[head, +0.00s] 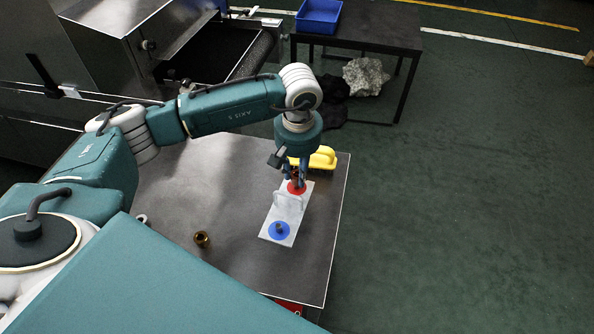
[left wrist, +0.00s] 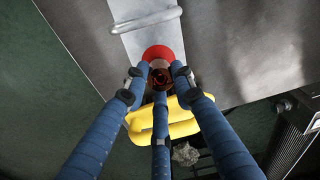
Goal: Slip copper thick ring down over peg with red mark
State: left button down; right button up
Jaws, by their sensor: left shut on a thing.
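A pale board (head: 269,220) lies on the table with a red disc (head: 297,188) at its far end and a blue disc (head: 278,231) at its near end. A short dark peg (head: 279,228) stands on the blue disc. My left gripper (head: 297,180) points down over the red disc, its fingers shut on the copper thick ring (left wrist: 161,77). In the left wrist view the ring sits between the blue fingertips, directly in front of the red disc (left wrist: 158,53). The red-marked peg is hidden by the ring and fingers, so I cannot tell whether the ring is around it. My right gripper is not in view.
A pale handle (head: 289,199) arches over the board's middle. A yellow object (head: 322,158) stands just behind the gripper. A brass ring (head: 201,239) and a small grey ring (head: 141,218) lie on the table (head: 235,180) to the left. The table's right edge is close to the board.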

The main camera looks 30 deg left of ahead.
pick_arm(q)
jog(key=shift+f+b, duration=1.25)
jog(key=shift+f, duration=0.05)
jog(key=c, duration=1.4)
grip_release()
jog(key=shift+o, duration=0.2)
jog(key=shift+r, duration=0.15)
notch_tip(320, 180, up, 12)
jog(key=shift+s+d, duration=0.3)
jog(key=shift+s, duration=0.05)
